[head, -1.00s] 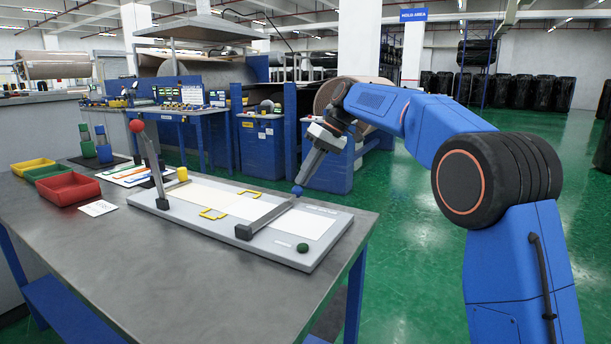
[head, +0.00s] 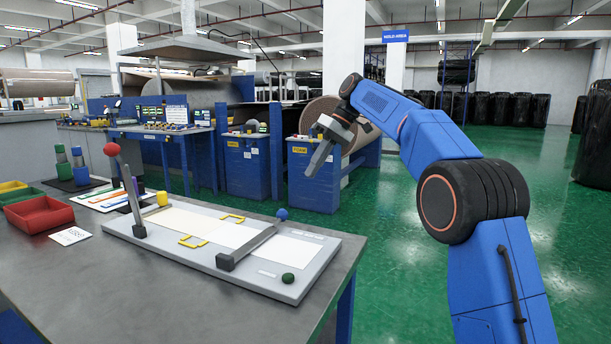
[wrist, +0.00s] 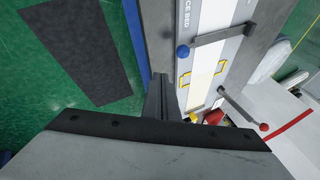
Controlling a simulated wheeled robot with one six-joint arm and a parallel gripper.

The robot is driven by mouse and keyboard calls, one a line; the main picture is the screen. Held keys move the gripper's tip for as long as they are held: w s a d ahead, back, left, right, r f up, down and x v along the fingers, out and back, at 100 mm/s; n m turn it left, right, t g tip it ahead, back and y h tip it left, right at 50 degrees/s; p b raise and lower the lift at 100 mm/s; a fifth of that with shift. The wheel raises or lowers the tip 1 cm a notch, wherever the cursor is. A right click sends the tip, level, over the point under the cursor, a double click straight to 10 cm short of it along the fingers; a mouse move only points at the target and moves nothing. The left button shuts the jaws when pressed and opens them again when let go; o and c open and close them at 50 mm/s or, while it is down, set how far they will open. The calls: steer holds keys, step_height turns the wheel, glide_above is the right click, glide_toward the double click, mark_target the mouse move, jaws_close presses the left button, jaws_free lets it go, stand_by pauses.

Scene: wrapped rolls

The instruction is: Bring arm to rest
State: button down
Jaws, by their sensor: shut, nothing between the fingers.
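My gripper (head: 318,160) is shut and empty. The grey splice bed (head: 270,285) lies on the bench (head: 160,290). Its lever with a blue knob (head: 282,214) lies low across the right part. The other lever, with a red knob (head: 111,149), stands up at the left end. The gripper is apart from both levers.
Red (head: 40,214), green and yellow bins stand at the bench's left. A white card (head: 70,236) lies near them. Blue cabinets (head: 314,175) and a large roll (head: 325,112) stand behind my gripper. The green floor (head: 400,235) to the right is clear. A dark mat (wrist: 80,50) lies on the floor.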

steer(key=shift+w+d+r, duration=0.1)
steer(key=shift+d+r, duration=0.05)
steer(key=shift+d, duration=0.05)
steer(key=s+d+f+m+t+h, duration=0.1)
steer(key=s+d+f+m+t, duration=0.15)
steer(key=s+d, duration=0.75)
steer(key=s+d+f+m+t+h, duration=0.2)
steer(key=s+d+m, duration=0.2)
steer(key=s+d, duration=0.7)
steer(key=s+d+f+m+h, duration=0.1)
steer(key=s+d+f, duration=0.2)
steer(key=s+f, duration=0.4)
steer(key=s+d+f+m+t+h, duration=0.1)
steer(key=s+d+f, duration=0.3)
steer(key=s+f, duration=0.4)
steer(key=s+d+f+m+t+h, duration=0.1)
steer(key=s+d+f, duration=0.2)
steer(key=s+f, duration=0.4)
steer(key=s, duration=0.5)
steer(key=shift+s+d+f, duration=0.25)
steer(key=shift+s+f, duration=0.15)
steer(key=shift+m, duration=0.25)
